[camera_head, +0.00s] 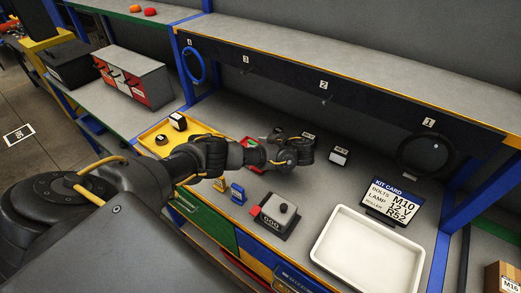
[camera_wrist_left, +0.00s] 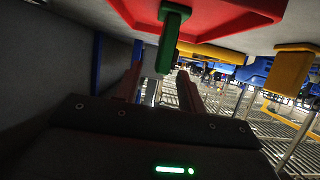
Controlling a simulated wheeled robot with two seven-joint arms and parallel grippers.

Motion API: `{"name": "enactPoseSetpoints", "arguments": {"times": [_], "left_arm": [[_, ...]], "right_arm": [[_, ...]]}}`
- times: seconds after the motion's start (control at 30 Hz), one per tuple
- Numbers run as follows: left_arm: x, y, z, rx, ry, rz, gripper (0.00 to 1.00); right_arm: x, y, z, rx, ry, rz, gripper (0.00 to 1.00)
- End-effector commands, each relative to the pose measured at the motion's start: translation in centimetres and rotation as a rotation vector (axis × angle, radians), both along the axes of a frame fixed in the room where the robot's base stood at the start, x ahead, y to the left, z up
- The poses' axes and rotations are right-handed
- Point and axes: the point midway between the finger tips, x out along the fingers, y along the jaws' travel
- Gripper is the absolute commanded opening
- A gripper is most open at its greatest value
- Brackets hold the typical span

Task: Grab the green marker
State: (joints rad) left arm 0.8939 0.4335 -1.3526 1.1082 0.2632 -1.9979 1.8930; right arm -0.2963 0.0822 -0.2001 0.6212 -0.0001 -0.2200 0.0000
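The green marker (camera_wrist_left: 168,42) shows in the left wrist view as a green upright bar with a wider cap, in front of a red tray (camera_wrist_left: 225,14). My left gripper (camera_wrist_left: 159,76) is open, its two dark fingers apart. The marker's near end shows between the fingertips; I cannot tell whether either finger touches it. In the head view my left gripper (camera_head: 284,155) is low over the bench and hides most of the red tray (camera_head: 262,168). The marker is not clearly seen there. My right gripper is not in view.
A yellow tray (camera_head: 152,143) lies left of my left wrist. Blue and yellow small blocks (camera_head: 237,192), a grey box with a knob (camera_head: 276,215) and a white tray (camera_head: 365,255) lie nearer the front. A kit card (camera_head: 392,203) stands at right. A shelf edge (camera_head: 340,80) runs above.

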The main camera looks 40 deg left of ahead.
Motion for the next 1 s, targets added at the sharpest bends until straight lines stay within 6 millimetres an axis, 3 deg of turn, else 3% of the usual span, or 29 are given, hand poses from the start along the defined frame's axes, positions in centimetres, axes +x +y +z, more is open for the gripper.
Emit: {"name": "enactPoseSetpoints", "arguments": {"times": [0.2, 0.5, 0.8, 1.0], "left_arm": [[-0.6, 3.7, -1.1, 0.0, 0.001, 0.015, 0.4], [-0.6, 4.1, -1.3, 0.0, -0.001, 0.014, 0.4], [-0.6, 4.1, -1.3, 0.0, -0.001, 0.014, 0.02], [-0.6, 4.1, -1.3, 0.0, -0.001, 0.014, 0.0]], "right_arm": [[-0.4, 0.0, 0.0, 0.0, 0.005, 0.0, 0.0], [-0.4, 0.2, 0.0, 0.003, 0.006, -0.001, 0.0], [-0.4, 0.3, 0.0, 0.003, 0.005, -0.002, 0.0], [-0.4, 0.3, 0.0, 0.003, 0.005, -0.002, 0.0]]}}
